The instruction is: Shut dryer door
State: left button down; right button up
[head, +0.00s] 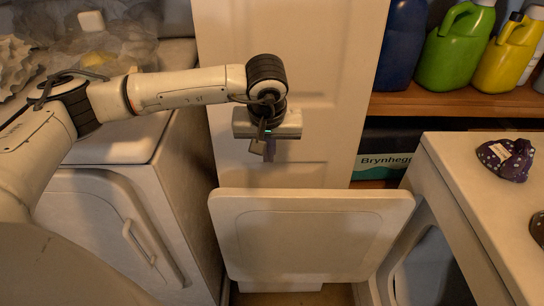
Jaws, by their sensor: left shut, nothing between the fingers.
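The dryer (465,215) is the white machine at the right of the head view, and its dark front opening partly shows. Its door (310,238) stands open, a white panel with rounded corners swung out to the left of the machine. My left gripper (264,153) is shut and empty, its fingers pointing down. In the picture it shows just above the door's top edge, left of the door's middle. I see no clear contact with the door. My right gripper is out of view.
A second white machine (115,215) with a closed door stands at the left. A patterned purple item (505,158) lies on the dryer's top. Green (452,50) and yellow (508,55) bottles stand on a wooden shelf. A white panelled door (330,110) is behind.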

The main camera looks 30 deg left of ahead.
pick_arm(q)
jog(key=x, duration=0.7)
jog(key=shift+f, duration=0.3)
jog(key=shift+s+d+f+p, duration=0.2)
jog(key=shift+p, duration=0.2)
jog(key=s, duration=0.1)
jog(key=s+d, duration=0.1)
jog(key=s, duration=0.1)
jog(key=shift+d+p, duration=0.3)
jog(key=shift+p, duration=0.1)
